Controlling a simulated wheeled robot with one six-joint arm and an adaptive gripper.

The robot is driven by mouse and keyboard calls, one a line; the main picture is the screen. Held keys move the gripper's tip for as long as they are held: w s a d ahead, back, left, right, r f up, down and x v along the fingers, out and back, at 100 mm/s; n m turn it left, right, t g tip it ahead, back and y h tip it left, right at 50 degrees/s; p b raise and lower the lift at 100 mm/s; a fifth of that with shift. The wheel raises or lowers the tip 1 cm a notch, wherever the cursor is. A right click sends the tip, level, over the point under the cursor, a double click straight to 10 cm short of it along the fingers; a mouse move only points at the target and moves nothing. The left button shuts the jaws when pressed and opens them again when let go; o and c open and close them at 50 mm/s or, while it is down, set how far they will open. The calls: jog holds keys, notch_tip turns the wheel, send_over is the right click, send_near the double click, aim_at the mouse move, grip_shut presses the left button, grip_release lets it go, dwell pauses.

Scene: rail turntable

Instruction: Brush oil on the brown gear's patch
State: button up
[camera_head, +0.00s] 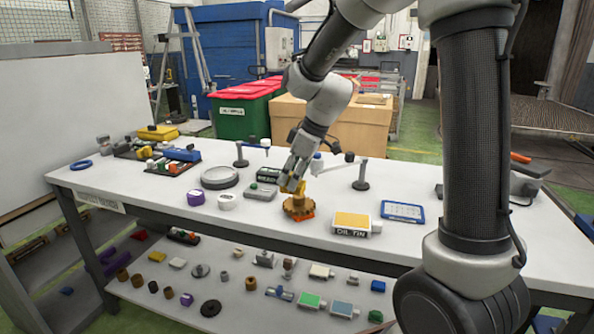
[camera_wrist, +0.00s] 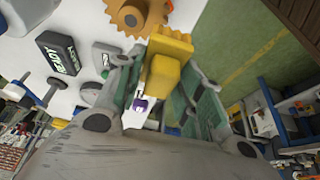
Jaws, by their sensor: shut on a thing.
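The brown gear (camera_head: 298,207) lies flat near the front middle of the bench, with an orange piece showing beneath it. The gear also shows at the top of the wrist view (camera_wrist: 128,17); I cannot make out its patch. My gripper (camera_head: 291,183) is just above the gear and shut on a yellow brush (camera_wrist: 165,70). The brush's broad yellow end (camera_wrist: 171,42) points toward the gear; I cannot tell whether it touches.
A black READY block (camera_head: 268,174) and a grey box (camera_head: 261,192) stand behind-left of the gear. A purple jar (camera_head: 196,197) and white pot (camera_head: 227,200) are left. A blue-framed board (camera_head: 402,211) lies right of the tin. A dark stand (camera_head: 361,176) rises behind.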

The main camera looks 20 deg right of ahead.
dwell(0.3)
jog(key=shift+f, duration=2.9)
jog(key=shift+f, duration=0.6)
jog(key=shift+w+d, duration=0.1)
jog(key=shift+d, duration=0.05)
jog(key=shift+w+d, duration=0.15)
jog(key=shift+w, duration=0.1)
jog(key=shift+s+a, duration=0.2)
jog(key=shift+s, duration=0.1)
jog(key=shift+w+d, duration=0.2)
jog(key=shift+w, duration=0.05)
jog(key=shift+s+a, duration=0.1)
